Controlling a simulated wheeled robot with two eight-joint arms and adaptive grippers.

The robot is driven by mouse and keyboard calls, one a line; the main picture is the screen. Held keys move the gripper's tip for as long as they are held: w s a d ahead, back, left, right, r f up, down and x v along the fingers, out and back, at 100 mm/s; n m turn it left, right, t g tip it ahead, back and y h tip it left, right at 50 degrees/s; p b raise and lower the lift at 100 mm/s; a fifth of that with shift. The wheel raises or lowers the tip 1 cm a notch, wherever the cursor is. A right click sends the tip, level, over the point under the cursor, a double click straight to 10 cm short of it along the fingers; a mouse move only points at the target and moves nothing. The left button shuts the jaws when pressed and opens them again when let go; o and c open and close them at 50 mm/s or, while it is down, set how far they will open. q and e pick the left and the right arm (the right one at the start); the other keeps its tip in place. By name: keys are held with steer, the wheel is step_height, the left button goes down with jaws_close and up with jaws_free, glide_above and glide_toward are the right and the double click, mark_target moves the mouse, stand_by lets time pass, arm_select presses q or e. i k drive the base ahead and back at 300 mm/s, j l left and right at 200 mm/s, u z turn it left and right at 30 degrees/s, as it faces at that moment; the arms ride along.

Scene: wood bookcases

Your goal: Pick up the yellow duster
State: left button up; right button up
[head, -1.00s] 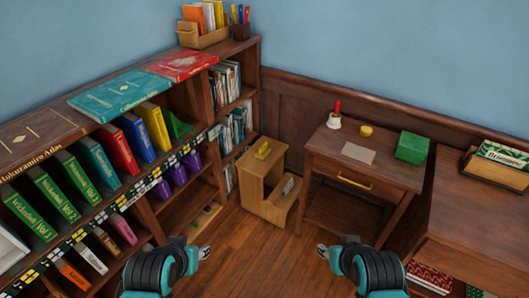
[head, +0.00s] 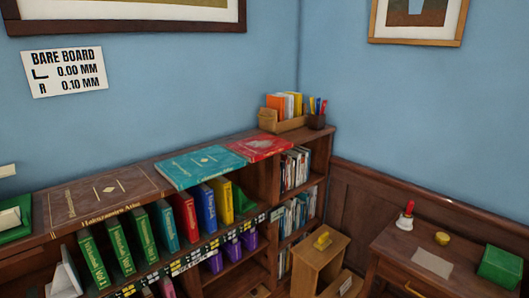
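A small yellow block-like thing (head: 322,241), which looks like the yellow duster, lies on the top of a wooden step stool (head: 318,258) in the corner by the bookcase. Its fine shape is too small to make out. A second yellow thing (head: 442,238), small and round, sits on the wooden desk at the right. Neither of my grippers shows in the head view now.
A long wooden bookcase (head: 262,180) with coloured books runs along the left wall. On the desk (head: 385,243) are a red-handled bell (head: 405,216), a paper sheet (head: 432,263) and a green box (head: 500,267). A sign (head: 64,74) reads "BARE BOARD".

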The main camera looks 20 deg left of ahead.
mark_target(323, 240)
steer(key=i+z, duration=0.3)
steer(key=i, duration=0.25)
steer(key=i+j+z, duration=0.15)
steer(key=i+z, duration=0.15)
steer(key=i, duration=0.25)
steer(key=i+j+z, duration=0.3)
steer(key=i, duration=0.25)
